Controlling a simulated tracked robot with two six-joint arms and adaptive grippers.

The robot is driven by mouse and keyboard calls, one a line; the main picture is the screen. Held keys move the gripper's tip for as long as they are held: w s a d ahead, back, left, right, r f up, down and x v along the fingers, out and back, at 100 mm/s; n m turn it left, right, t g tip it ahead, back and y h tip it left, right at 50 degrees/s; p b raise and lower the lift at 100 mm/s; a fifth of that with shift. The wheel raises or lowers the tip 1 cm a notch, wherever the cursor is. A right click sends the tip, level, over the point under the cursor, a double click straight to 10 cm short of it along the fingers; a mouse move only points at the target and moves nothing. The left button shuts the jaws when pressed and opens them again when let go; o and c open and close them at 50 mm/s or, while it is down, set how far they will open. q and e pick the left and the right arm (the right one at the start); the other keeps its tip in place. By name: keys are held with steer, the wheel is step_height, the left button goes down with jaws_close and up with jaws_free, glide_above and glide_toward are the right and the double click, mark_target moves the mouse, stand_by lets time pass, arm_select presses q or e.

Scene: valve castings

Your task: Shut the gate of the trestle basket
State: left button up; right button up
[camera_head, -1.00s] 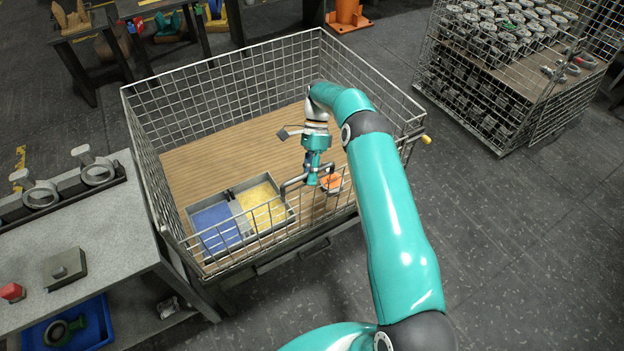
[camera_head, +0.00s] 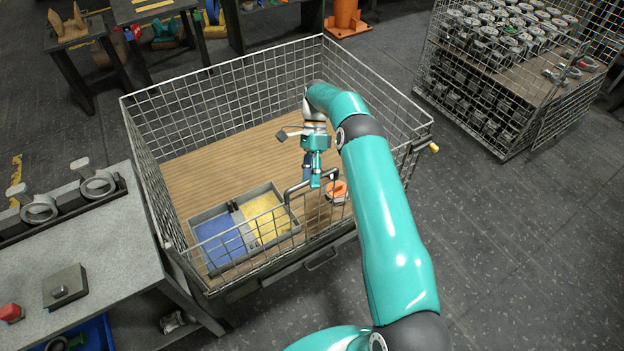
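The trestle basket (camera_head: 222,75) is a tall wire-mesh cage with a wooden floor, in the middle of the head view. Its near mesh side, the gate (camera_head: 262,249), looks upright or nearly so. My arm hides its right part, so I cannot tell whether it is fully shut. A dark U-shaped handle (camera_head: 289,193) stands at the gate's upper edge. My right gripper (camera_head: 312,179) points down at this handle, its fingers overlapping the bar. I cannot tell whether they grip it. My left gripper is out of view.
Inside the basket are a tray with blue and yellow compartments (camera_head: 232,206) and an orange part (camera_head: 337,189). A yellow-tipped lever (camera_head: 433,147) sticks out at the right corner. A grey bench (camera_head: 110,262) stands at the left, and a loaded mesh cage (camera_head: 480,112) at the right.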

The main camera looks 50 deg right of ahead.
steer(key=shift+s, duration=0.35)
step_height(320, 180, up, 10)
steer(key=shift+w, duration=0.15)
steer(key=shift+f, duration=0.1)
stand_by(0.5)
